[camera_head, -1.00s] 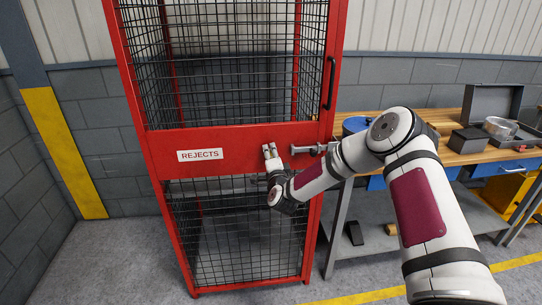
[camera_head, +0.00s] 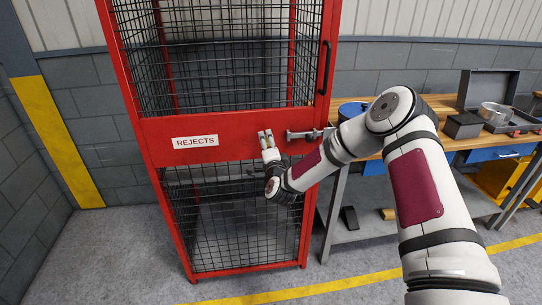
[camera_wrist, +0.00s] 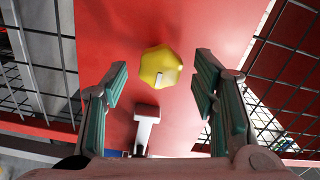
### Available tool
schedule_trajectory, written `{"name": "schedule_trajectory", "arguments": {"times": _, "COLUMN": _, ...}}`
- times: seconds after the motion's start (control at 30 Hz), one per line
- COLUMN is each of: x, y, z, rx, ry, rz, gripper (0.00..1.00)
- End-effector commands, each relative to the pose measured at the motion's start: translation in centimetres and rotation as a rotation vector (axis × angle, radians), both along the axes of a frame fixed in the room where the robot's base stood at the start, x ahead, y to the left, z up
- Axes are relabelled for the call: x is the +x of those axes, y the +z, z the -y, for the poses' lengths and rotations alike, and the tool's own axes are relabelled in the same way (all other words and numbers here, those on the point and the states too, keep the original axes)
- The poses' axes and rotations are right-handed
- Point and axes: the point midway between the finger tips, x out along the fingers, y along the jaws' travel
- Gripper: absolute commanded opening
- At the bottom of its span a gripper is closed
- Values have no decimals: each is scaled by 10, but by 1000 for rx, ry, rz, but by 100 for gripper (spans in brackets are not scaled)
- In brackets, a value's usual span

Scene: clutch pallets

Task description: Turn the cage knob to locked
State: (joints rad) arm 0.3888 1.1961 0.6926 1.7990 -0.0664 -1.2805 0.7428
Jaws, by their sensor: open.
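The cage knob (camera_wrist: 161,66) is yellow and faceted, with a pale pointer mark on its face. In the wrist view it sits on the red crossbar, ahead of my gripper (camera_wrist: 160,88) and between the lines of its two fingers. My gripper is open, with teal pads apart and nothing between them; the knob looks beyond the fingertips. In the head view my gripper (camera_head: 266,137) is in front of the red cage's crossbar (camera_head: 232,146), right of the REJECTS label (camera_head: 195,142). The knob cannot be made out there. A grey latch bolt (camera_head: 305,134) is just to the right.
The latch bolt also shows near the knob in the wrist view (camera_wrist: 146,121). The cage has black mesh and a black door handle (camera_head: 325,68). A wooden workbench (camera_head: 440,128) with a grey case (camera_head: 487,90) stands at the right. The floor in front is clear.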

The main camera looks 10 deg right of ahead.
Motion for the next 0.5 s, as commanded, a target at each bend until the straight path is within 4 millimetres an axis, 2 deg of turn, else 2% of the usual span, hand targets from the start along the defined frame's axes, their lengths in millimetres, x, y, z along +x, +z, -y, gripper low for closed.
{"name": "schedule_trajectory", "arguments": {"times": 0.3, "x": -64, "y": 0, "z": -1, "rx": 0, "ry": 1, "rz": -3, "gripper": 54}}
{"name": "schedule_trajectory", "arguments": {"times": 0.5, "x": -88, "y": 0, "z": -1, "rx": 0, "ry": 0, "rz": -1, "gripper": 54}}
